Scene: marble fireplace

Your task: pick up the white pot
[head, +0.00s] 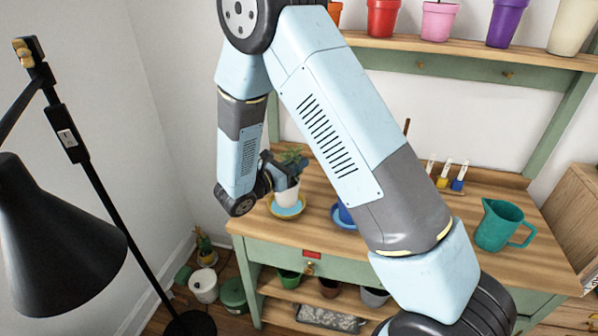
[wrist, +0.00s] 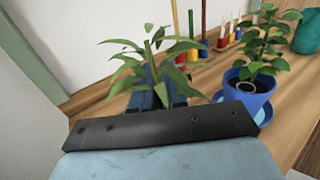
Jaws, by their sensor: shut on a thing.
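The white pot (head: 287,196) holds a leafy green plant and is at the left end of the wooden bench top, at a yellow-and-blue saucer (head: 285,211). My gripper (head: 281,177) reaches it from the left and is shut on the pot's upper part. I cannot tell whether the pot touches the saucer or is just above it. In the wrist view the plant (wrist: 155,58) rises from between my blue fingers (wrist: 160,97), and the pot itself is hidden behind my gripper.
A blue pot (head: 344,214) with a plant stands to the right, partly behind my arm; it also shows in the wrist view (wrist: 249,92). A teal pitcher (head: 499,226) is farther right. A black lamp (head: 60,245) stands at left. Several pots line the upper shelf (head: 470,48).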

